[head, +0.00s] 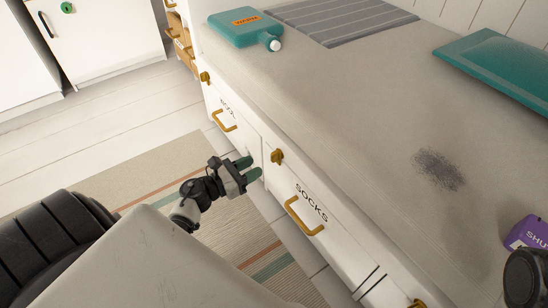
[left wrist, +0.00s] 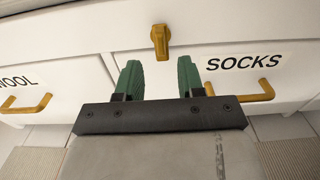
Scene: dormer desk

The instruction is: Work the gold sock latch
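The gold sock latch (head: 277,156) sits on the white front above the left end of the SOCKS drawer (head: 335,240). In the left wrist view the latch (left wrist: 160,41) hangs with its arm pointing down, centred beyond my fingertips. My left gripper (head: 253,168) is just short of the drawer front, left of and slightly below the latch in the head view. Its two green fingers are apart, with nothing between them, also in the left wrist view (left wrist: 160,76). The SOCKS drawer looks closed, with a gold handle (head: 304,217).
Another drawer with a gold handle (head: 224,121) and its own latch (head: 205,77) lies to the left. On the top are a teal bottle-shaped item (head: 237,27), a grey striped mat (head: 345,18), a teal cushion (head: 500,66) and a purple item (head: 528,233). A striped rug (head: 150,180) covers the floor.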

